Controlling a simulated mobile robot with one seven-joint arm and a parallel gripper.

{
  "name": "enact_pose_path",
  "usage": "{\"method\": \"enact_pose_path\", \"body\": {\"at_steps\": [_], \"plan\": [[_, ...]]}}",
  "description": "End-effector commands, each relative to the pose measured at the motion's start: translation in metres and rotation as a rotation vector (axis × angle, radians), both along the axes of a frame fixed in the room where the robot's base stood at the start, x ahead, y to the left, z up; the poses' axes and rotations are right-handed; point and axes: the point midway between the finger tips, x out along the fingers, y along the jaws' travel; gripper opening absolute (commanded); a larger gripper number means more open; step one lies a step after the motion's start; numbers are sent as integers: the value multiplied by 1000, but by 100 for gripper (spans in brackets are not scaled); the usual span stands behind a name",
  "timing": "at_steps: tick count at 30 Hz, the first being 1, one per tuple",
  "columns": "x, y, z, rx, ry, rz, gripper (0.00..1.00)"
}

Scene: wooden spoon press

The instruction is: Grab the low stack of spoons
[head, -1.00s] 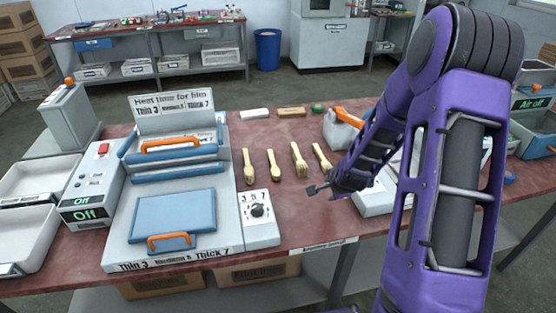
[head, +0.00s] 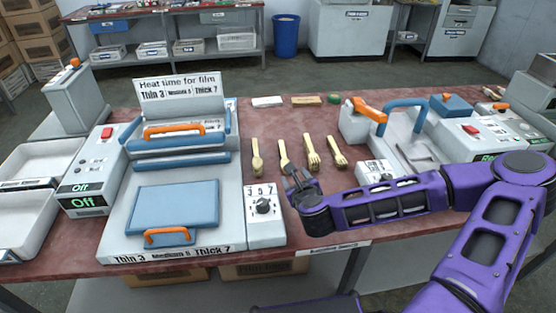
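Several pale wooden utensil stacks lie in a row on the red-brown table. The leftmost spoon stack (head: 257,157) and the second spoon stack (head: 284,154) have rounded ends. The third stack (head: 311,152) looks forked, and the rightmost stack (head: 337,150) is slanted, its shape less clear. Which stack is lowest is hard to tell from here. My gripper (head: 294,175) is just in front of the second stack's near end, its two dark fingers spread apart with nothing visible between them. The fingers partly overlap that near end; contact cannot be told.
A film press (head: 175,205) with a timer dial box (head: 264,207) stands left of the stacks. A second machine (head: 420,140) with a blue handle stands right. A white block (head: 267,101), a tan block (head: 305,100) and a green item (head: 333,98) lie behind.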

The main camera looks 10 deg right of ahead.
Motion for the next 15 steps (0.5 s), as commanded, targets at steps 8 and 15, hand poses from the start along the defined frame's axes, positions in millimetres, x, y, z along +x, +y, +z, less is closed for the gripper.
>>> {"method": "enact_pose_path", "body": {"at_steps": [8, 15], "plan": [[-10, 7, 16, 300, -39, -164, 57], [19, 6, 5, 317, -43, -176, 57]]}}
